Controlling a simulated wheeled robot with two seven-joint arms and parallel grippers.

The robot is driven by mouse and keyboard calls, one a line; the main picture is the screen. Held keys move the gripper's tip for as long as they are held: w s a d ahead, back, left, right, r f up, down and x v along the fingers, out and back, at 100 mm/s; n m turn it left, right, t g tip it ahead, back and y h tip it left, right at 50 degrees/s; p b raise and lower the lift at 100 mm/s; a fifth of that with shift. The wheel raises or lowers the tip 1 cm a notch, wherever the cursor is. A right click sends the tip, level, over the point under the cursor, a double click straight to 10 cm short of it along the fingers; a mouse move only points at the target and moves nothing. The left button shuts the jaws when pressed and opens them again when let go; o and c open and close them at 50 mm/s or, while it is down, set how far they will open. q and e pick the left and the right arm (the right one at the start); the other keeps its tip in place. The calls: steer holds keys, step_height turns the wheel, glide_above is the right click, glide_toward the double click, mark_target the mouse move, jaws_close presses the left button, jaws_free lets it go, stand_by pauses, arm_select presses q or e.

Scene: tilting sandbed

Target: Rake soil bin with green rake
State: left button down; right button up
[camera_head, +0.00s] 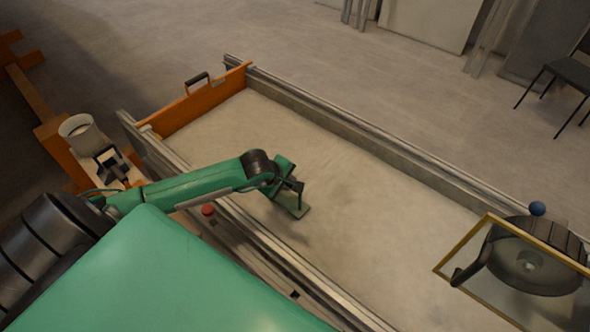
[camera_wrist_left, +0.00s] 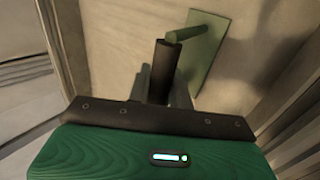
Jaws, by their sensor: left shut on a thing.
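The green rake (camera_head: 293,206) has a flat pale-green plate and is inside the soil bin (camera_head: 340,125), over the sand toward its near side. My left gripper (camera_head: 297,187) is shut on the rake's handle, above the plate. In the left wrist view the rake's plate (camera_wrist_left: 207,62) shows past the gripper fingers (camera_wrist_left: 164,72), with a dark handle between them. Whether the plate touches the sand is hard to tell. The sand (camera_head: 370,200) looks mostly smooth, with faint darker patches near the rake. My right gripper is not in view.
Metal rails edge the bin's long sides, and an orange end board (camera_head: 205,98) with a black handle closes the far left end. A dark wheel (camera_head: 528,262) behind a yellow-framed pane (camera_head: 462,245) stands at the right. A red button (camera_head: 208,210) sits by the near rail.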

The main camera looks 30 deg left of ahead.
arm_select(q)
steer(key=s+r+p, duration=0.3)
steer(key=r+p, duration=0.3)
steer(key=r, duration=0.5)
steer(key=shift+s+a+r+p, duration=0.2)
steer(key=shift+s+a+p, duration=0.05)
steer(key=shift+s+p, duration=0.1)
